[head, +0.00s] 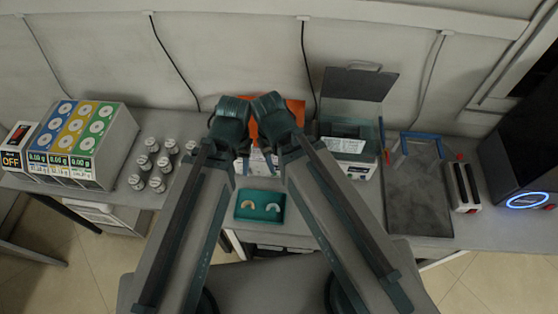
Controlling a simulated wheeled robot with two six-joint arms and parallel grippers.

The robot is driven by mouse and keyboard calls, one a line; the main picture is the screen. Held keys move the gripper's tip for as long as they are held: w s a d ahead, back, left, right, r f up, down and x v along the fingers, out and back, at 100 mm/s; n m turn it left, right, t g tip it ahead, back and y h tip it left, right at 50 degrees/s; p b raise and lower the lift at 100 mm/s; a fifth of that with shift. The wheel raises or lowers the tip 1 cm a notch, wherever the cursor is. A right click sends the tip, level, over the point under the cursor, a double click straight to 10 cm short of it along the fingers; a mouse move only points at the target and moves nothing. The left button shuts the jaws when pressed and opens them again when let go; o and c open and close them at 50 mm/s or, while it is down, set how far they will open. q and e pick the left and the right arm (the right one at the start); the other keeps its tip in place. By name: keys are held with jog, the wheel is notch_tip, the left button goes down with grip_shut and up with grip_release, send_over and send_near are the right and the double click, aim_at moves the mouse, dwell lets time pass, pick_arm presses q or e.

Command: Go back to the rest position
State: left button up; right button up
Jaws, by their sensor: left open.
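My two arms come up from the bottom and nearly meet at their dark green joints in the middle of the head view. My left gripper (242,162) is open, mostly hidden beside the left arm near the table's front. My right gripper is hidden behind the right arm. I see nothing held.

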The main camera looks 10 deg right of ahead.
notch_tip(320, 180, down, 15)
jog(key=b, duration=1.5)
